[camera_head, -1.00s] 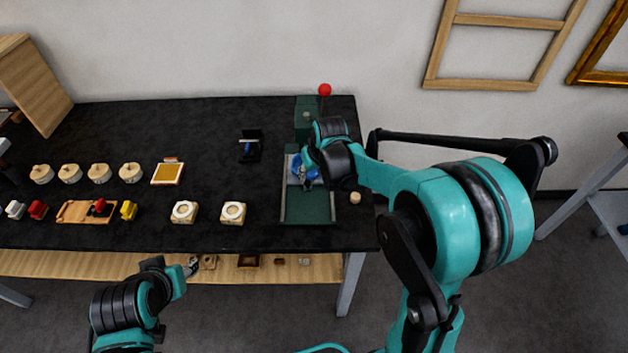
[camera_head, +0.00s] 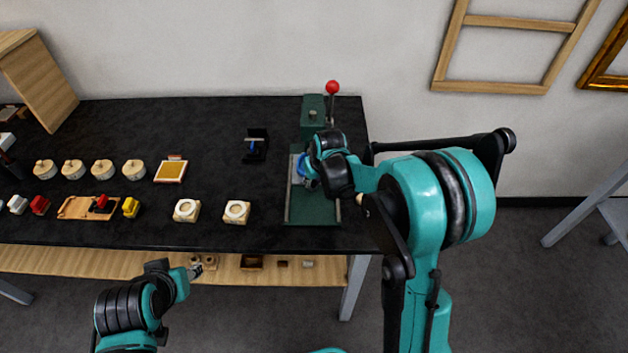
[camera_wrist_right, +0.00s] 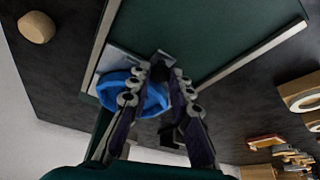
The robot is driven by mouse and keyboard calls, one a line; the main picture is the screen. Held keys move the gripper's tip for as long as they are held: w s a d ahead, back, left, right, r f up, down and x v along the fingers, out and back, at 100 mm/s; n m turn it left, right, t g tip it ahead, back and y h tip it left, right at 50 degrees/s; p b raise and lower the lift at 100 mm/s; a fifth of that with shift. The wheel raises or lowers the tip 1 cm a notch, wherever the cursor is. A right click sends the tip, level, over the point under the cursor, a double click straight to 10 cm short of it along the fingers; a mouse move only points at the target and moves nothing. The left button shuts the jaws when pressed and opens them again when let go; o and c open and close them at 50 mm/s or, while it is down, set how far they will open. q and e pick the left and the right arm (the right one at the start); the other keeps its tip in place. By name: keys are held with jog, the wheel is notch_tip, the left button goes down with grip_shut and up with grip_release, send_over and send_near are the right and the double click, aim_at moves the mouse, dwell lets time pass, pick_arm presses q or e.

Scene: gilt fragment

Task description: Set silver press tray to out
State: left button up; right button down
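The silver press tray (camera_head: 296,168) is a pale metal plate on the green press bed, near the press's back end. It also shows in the right wrist view (camera_wrist_right: 116,58), with a blue round piece (camera_wrist_right: 150,94) at it. My right gripper (camera_head: 311,184) is low over the tray's front edge. In the wrist view its fingertips (camera_wrist_right: 167,70) come close together at a small dark grey block, seemingly the tray's handle, and look shut on it. The fingers partly hide the tray and blue piece. My left gripper (camera_head: 195,271) is in front of the table, away from the press; its opening is too small to judge.
The green press bed (camera_head: 312,213) has rails along its sides and bare room in front of the tray. A red-knobbed lever (camera_head: 332,87) stands behind it. Two cream blocks (camera_head: 237,211) lie to its left, a dark stand (camera_head: 255,146) further back.

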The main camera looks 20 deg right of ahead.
jog(key=s+a, duration=0.1)
jog(key=s, duration=0.3)
jog(key=s+a, duration=0.1)
jog(key=s, duration=0.3)
jog(key=s+a, duration=0.1)
jog(key=s, duration=0.4)
jog(key=shift+a+p, duration=0.35)
jog(key=shift+a, duration=0.05)
jog(key=shift+s+a, duration=0.1)
jog(key=shift+s, duration=0.3)
jog(key=c, duration=1.4)
grip_release()
jog(key=shift+o, duration=0.2)
jog(key=shift+s, duration=0.1)
jog(key=v, duration=1.2)
